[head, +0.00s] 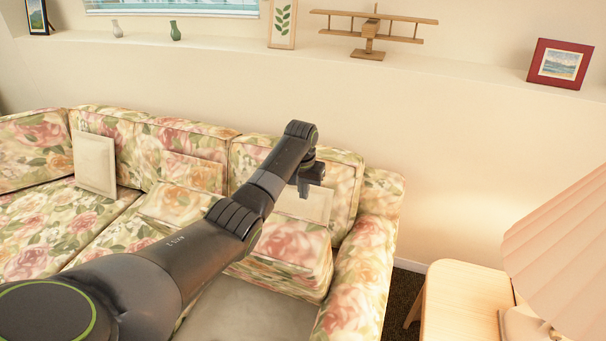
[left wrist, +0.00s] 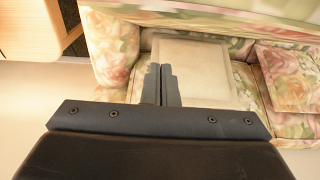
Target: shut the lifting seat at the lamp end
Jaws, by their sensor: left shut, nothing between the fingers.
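The flowered sofa (head: 365,285) has its lamp-end seat (head: 290,255) at the right, beside the arm. This seat looks raised and tilted, with a flat grey-beige surface (head: 235,312) showing in front of and below it. A plain cream cushion (head: 306,205) is behind my left gripper, against the backrest; it also shows in the left wrist view (left wrist: 200,65). My left gripper (head: 310,190) is above the lamp-end seat, near the backrest. Its fingers (left wrist: 163,85) are shut and empty, overlapping the cream cushion in the wrist view; contact cannot be told. My left arm hides part of the seat. My right gripper is out of view.
A pleated lamp (head: 565,255) stands on a light wooden side table (head: 460,300) right of the sofa arm. A wall ledge (head: 450,66) behind holds a model biplane (head: 370,35) and a red picture frame (head: 560,64). Another cream cushion (head: 95,165) leans farther left.

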